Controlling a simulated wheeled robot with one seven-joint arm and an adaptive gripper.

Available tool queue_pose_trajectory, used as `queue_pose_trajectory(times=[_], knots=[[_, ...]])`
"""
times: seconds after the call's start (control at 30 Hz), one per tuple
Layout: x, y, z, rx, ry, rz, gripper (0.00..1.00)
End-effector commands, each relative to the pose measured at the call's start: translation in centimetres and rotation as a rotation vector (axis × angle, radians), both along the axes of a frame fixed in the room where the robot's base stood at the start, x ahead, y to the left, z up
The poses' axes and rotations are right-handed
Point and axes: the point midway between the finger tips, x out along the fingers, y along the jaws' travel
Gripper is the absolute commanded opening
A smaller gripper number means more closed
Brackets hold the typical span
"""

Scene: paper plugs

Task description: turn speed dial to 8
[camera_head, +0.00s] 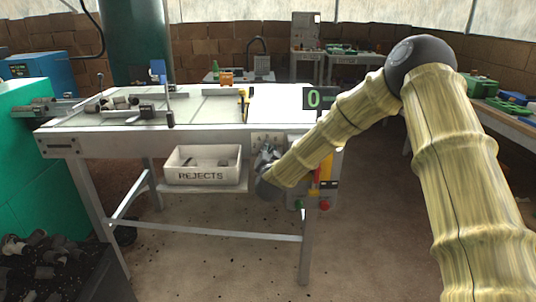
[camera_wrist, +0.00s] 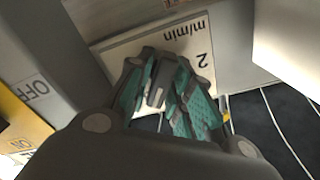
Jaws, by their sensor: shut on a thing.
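The speed dial's pale plate (camera_wrist: 203,82) shows in the wrist view with "m/min" and a "2", both upside down. The grey dial knob (camera_wrist: 158,88) is between the teal-padded fingertips of my gripper (camera_wrist: 160,93), which is shut on it. Other numbers on the plate are hidden by the fingers, and I cannot tell where the knob points. In the head view my gripper (camera_head: 268,165) is at the table's front panel, covering the knob; the top of the plate (camera_head: 266,138) shows above it. A display (camera_head: 317,98) on the table reads a green 0.
A white REJECTS bin (camera_head: 203,166) sits left of my gripper under the table (camera_head: 110,140). A red button (camera_head: 325,206), a green button (camera_head: 298,205) and a yellow switch part (camera_head: 313,188) are close on its right. A grey panel marked OFF (camera_wrist: 35,92) is beside my gripper.

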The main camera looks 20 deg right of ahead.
Motion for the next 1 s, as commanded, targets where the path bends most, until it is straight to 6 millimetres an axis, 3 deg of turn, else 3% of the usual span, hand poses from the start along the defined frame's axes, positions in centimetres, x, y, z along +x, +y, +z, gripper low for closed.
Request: queue_pose_trajectory(times=[0.7, 0.73, 0.8, 1.0], knots=[[-0.04, -0.14, -0.08, 0.075, -0.020, -0.002, 0.00], [-0.04, -0.14, -0.08, 0.074, -0.020, -0.002, 0.23], [-0.04, -0.14, -0.08, 0.074, -0.020, -0.002, 0.36], [-0.03, -0.09, -0.06, 0.074, -0.021, -0.001, 0.36]])
